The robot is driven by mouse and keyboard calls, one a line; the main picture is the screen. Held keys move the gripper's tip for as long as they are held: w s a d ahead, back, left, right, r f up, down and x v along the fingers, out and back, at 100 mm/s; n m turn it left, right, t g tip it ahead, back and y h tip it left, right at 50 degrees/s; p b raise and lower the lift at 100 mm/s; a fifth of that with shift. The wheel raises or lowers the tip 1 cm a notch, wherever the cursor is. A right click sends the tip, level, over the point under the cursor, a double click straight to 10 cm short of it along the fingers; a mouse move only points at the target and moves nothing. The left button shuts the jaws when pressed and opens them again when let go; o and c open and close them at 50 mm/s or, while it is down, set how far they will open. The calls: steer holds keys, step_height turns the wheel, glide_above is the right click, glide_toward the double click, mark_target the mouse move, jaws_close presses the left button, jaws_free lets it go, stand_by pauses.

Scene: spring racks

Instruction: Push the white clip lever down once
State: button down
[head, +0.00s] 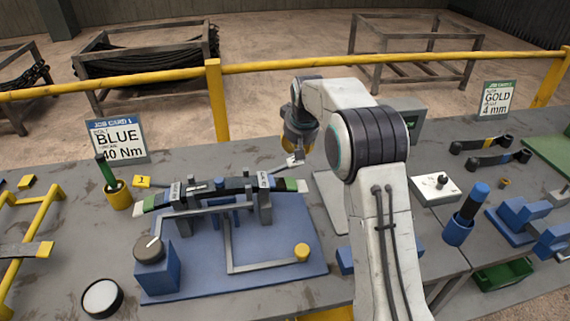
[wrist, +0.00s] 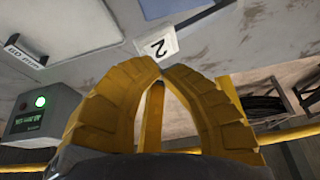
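My gripper (wrist: 162,68) shows two yellow ridged fingers whose tips meet or nearly meet, with nothing seen between them. In the head view my gripper (head: 299,143) is partly hidden by my own arm. It hangs over the back of the bench, behind the right end of the clamp fixture (head: 225,250).
A yellow rail (head: 270,68) runs behind.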

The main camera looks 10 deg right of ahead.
mark_target(297, 166)
steer(key=shift+f, duration=0.15)
steer(key=shift+f+b, duration=2.65)
steer(key=shift+f, duration=0.9)
step_height(297, 166, up, 11)
steer(key=p, duration=0.8)
steer(key=shift+f+p, duration=0.2)
steer(key=shift+p, duration=0.2)
steer(key=s+r, duration=0.5)
steer(key=s, duration=0.5)
steer(key=s+r, duration=0.5)
steer(key=s, duration=0.5)
steer(key=s+f, duration=0.2)
steer(key=s, duration=0.8)
steer(key=s+f, duration=0.2)
steer(key=s, duration=0.8)
steer(key=shift+s+f, duration=0.15)
steer(key=shift+s, duration=0.1)
